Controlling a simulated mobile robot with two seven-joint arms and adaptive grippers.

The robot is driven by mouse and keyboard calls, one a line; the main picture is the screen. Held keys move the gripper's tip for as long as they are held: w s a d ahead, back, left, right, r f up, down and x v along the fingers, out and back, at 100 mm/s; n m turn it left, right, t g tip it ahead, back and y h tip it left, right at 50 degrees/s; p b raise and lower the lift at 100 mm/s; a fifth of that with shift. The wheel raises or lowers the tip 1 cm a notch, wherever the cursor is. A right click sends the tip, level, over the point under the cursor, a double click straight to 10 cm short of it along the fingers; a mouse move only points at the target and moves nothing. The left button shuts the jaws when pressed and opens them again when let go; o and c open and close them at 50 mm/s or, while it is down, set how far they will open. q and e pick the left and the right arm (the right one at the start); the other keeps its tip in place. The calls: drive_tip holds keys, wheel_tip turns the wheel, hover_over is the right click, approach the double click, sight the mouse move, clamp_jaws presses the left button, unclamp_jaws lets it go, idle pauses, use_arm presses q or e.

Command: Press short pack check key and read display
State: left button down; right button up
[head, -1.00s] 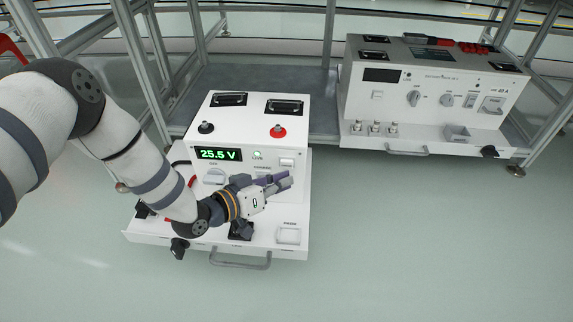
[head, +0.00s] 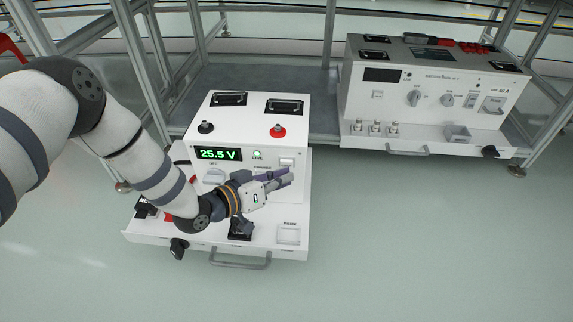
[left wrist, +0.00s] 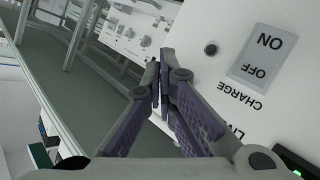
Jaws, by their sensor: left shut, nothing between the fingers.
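The near white unit (head: 245,125) has a display (head: 218,154) with green digits reading 25.5 V. In the left wrist view, the closed fingertips (left wrist: 160,82) are beside an ON/OFF plate (left wrist: 262,57) marked CHARGE and a small dark round button (left wrist: 210,48). Contact with the panel cannot be told. No label on that button is readable. My right gripper is not in view.
A dial (head: 214,176) is partly beside my left wrist. The near unit's front shelf carries a white pad (head: 289,234) and a handle (head: 240,262). A second white unit (head: 425,105) with a dark display stands at the back right. The floor to the right is clear.

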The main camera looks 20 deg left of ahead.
use_arm(q)
drive_tip(key=shift+w+a, duration=0.1)
drive_tip(key=shift+w, duration=0.3)
idle(0.4)
drive_tip(key=shift+s, duration=0.1)
drive_tip(key=shift+s+d+p, duration=0.25)
drive_tip(key=shift+s+p, duration=0.25)
drive_tip(key=shift+s, duration=0.3)
drive_tip(key=s+p, duration=0.1)
drive_tip(key=s, duration=0.1)
drive_tip(key=s+d+p, duration=0.1)
drive_tip(key=s, duration=0.1)
drive_tip(key=shift+s+d, duration=0.2)
drive_tip(key=shift+s, duration=0.2)
idle(0.4)
